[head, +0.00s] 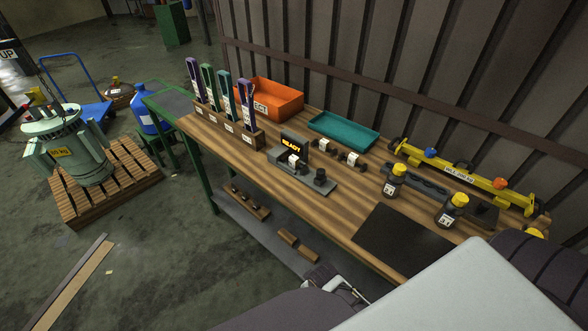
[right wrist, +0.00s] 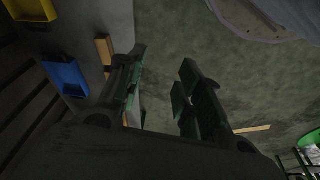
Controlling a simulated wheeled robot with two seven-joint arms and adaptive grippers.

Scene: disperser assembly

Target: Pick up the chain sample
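Two small dark pieces with white tags, which look like chain samples, lie on the wooden workbench: one (head: 323,146) just in front of the teal tray and one (head: 352,160) to its right. Another white-tagged piece (head: 295,161) sits at the grey fixture whose display reads READY (head: 292,144). In the right wrist view my right gripper (right wrist: 158,90) is open and empty, pointing at the floor. A gripper, apparently my left (head: 334,284), shows at the bench's front edge, well away from the samples; its fingers are unclear.
An orange bin (head: 270,98), a teal tray (head: 343,131) and a rack of coloured straps (head: 228,122) stand on the bench. Two yellow-capped bottles (head: 394,182) and a yellow beam (head: 462,177) are at right. A black mat (head: 400,240) lies in front. Blue (right wrist: 66,77) and yellow bins show below.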

